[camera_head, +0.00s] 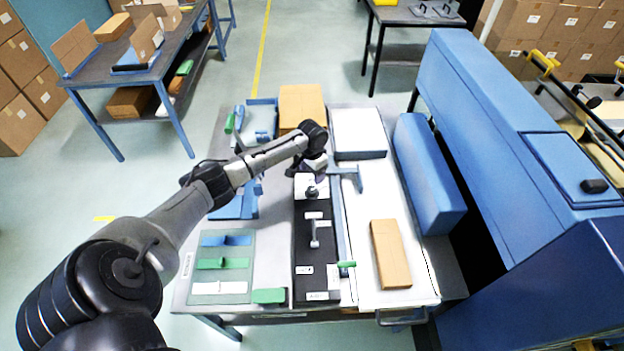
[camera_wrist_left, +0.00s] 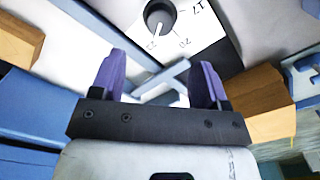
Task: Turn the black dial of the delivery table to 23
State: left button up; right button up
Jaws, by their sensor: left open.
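The black dial (camera_head: 312,192) sits on a white plate (camera_head: 302,182) on the table's dark strip. The wrist view shows the dial (camera_wrist_left: 158,13) at the top edge, partly cut off, with a white pointer line. Numbers 17 and 20 are printed on the plate (camera_wrist_left: 212,38); the pointer is directed toward a further number, which looks like 23 but is small. My left gripper (camera_wrist_left: 159,75) has purple fingers, open and empty, with the dial beyond the fingertips and apart from them. In the head view the left gripper (camera_head: 318,170) is just behind the dial. My right gripper is not seen.
A blue-grey bracket (camera_head: 345,175) stands right beside the gripper. A cardboard box (camera_head: 301,105) and a white box (camera_head: 358,132) are at the back. A brown box (camera_head: 390,254) lies on the white surface at right. A small lever (camera_head: 314,238) stands in front of the dial.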

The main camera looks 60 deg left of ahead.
pick_arm(q)
notch_tip(320, 180, up, 4)
jog(key=shift+r, duration=0.1)
dwell(0.7)
